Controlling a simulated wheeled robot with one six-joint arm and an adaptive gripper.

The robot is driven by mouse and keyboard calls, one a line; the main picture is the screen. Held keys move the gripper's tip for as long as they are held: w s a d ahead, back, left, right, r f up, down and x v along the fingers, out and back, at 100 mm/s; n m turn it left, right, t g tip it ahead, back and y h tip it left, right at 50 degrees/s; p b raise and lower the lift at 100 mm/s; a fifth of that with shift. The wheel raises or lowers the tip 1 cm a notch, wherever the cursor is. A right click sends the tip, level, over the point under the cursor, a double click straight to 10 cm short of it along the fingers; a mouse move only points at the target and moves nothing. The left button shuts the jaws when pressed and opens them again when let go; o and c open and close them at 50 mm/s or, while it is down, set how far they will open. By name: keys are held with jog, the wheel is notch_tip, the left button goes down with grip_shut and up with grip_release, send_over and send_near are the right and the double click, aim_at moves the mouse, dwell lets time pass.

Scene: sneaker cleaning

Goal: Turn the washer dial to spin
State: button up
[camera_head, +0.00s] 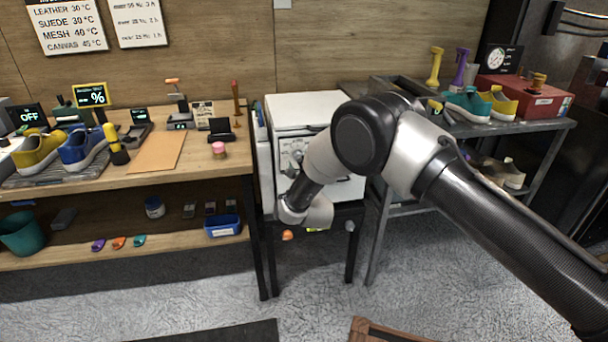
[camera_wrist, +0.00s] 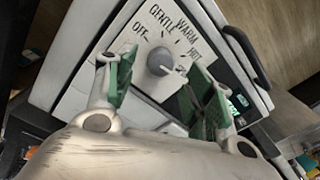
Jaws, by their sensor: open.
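The white washer (camera_head: 305,105) stands between the workbench and the metal table, partly hidden behind my arm. Its grey round dial (camera_wrist: 160,61) sits on a white panel in the wrist view. No spin label is legible. My gripper (camera_wrist: 153,76) is open, with green-padded fingers on either side of the dial and a visible gap to it. I cannot tell how near the fingertips are in depth.
The wooden workbench (camera_head: 200,178) at left holds shoes, tools and small displays. The metal table (camera_head: 535,128) at right carries more shoes and a red box (camera_head: 540,100). A blue bin (camera_head: 223,227) sits on the lower shelf. The grey floor in front is partly clear.

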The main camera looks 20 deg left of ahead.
jog(key=v, duration=0.7)
jog(key=shift+s+d, duration=0.2)
jog(key=shift+s, duration=0.1)
